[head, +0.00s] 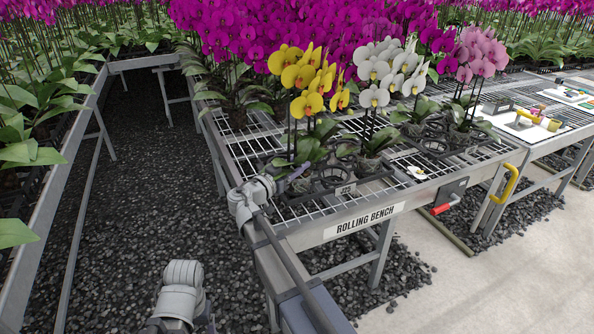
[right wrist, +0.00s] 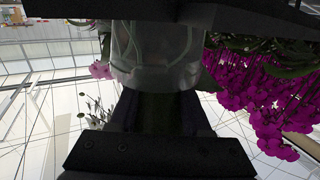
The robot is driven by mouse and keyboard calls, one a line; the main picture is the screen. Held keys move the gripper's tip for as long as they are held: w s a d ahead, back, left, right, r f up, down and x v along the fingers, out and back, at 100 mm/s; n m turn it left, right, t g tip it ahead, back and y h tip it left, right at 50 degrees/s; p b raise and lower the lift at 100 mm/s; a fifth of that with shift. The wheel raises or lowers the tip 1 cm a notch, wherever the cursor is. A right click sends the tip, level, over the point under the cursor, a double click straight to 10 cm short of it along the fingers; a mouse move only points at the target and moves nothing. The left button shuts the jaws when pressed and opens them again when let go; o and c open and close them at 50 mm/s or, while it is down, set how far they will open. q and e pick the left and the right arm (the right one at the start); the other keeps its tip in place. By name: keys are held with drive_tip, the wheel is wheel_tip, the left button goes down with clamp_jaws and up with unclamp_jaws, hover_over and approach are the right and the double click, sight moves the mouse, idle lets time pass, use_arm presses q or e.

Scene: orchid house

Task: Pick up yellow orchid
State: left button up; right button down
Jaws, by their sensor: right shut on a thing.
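The yellow orchid (head: 303,82) stands upright at the front left corner of the rolling bench (head: 345,222), with its green leaves (head: 322,135) below the blooms. My right gripper (head: 297,181) is low at the plant's base and shut on its pot. The pot is mostly hidden in the head view. In the right wrist view, a clear pot (right wrist: 155,65) with roots inside sits between the dark jaws. I cannot tell whether the pot is lifted off the bench. My left gripper is not in view; only a grey part of my left arm shows at the bottom.
A white orchid (head: 375,97) and a pink orchid (head: 477,55) stand to the right. Empty ring holders (head: 337,177) are close by. Dense magenta orchids (head: 260,35) are behind. A red handle (head: 443,209) is at the bench front. A gravel aisle (head: 125,170) is left.

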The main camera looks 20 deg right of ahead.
sight(289, 149)
wheel_tip(289, 149, up, 10)
drive_tip(key=p, duration=1)
drive_tip(key=f+m+g+b, duration=0.1)
drive_tip(key=f+g+b, duration=0.1)
drive_tip(key=f+m+g+h+b, duration=0.1)
drive_tip(key=shift+w+d+f+m+g+h+b, duration=0.15)
drive_tip(key=shift+w+f+m+g+h+b, duration=0.15)
drive_tip(key=shift+w+f+g+b, duration=0.1)
drive_tip(key=shift+f+m+g+b, duration=0.25)
drive_tip(key=shift+m+g+b, duration=0.05)
drive_tip(key=shift+g, duration=0.1)
drive_tip(key=shift+s+f+m+g, duration=0.15)
drive_tip(key=shift+s+m+g, duration=0.25)
drive_tip(key=shift+g, duration=0.2)
drive_tip(key=shift+f+b, duration=0.1)
drive_tip(key=shift+b, duration=0.2)
drive_tip(key=shift+f+b, duration=2.05)
drive_tip(key=shift+r, duration=0.1)
